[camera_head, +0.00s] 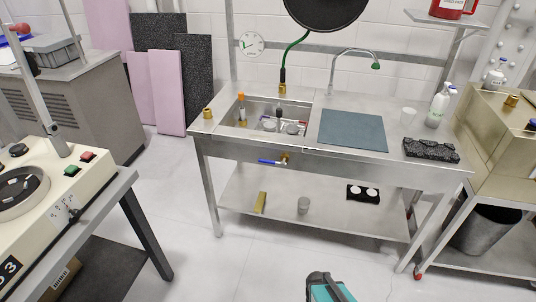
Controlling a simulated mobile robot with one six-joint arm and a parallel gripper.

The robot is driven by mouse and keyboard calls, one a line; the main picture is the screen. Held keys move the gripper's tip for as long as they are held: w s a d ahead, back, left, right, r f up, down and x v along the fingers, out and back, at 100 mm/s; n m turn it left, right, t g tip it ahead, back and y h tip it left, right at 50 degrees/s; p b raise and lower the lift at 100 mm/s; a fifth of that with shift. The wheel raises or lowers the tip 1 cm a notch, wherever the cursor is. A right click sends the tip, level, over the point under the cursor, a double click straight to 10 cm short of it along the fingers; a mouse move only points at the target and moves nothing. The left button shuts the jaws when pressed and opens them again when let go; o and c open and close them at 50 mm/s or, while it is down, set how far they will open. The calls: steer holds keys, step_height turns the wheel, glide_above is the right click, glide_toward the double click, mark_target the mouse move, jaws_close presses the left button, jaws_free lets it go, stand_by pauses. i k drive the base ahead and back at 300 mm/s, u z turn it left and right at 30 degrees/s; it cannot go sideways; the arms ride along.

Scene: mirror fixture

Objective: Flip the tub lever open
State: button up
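The tub (262,118) is a steel sink basin set into the left half of a metal workbench, with several small items in it. Below the bench's front edge is a brass valve (285,158) with a blue lever (269,162). The lever lies roughly level, pointing left from the valve. A dark grey and teal part of my arm shows at the bottom edge, well short of the bench and apart from the lever. No gripper fingers can be made out in this view.
The bench (318,158) carries a blue-grey mat (353,131), a black block (431,150) and a faucet (352,60). A machine on a table (50,195) stands at left, a bin (483,230) at right. The floor before the bench is clear.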

mark_target(270, 162)
steer(key=u, duration=0.1)
steer(key=i, duration=1.2)
steer(key=u, duration=0.4)
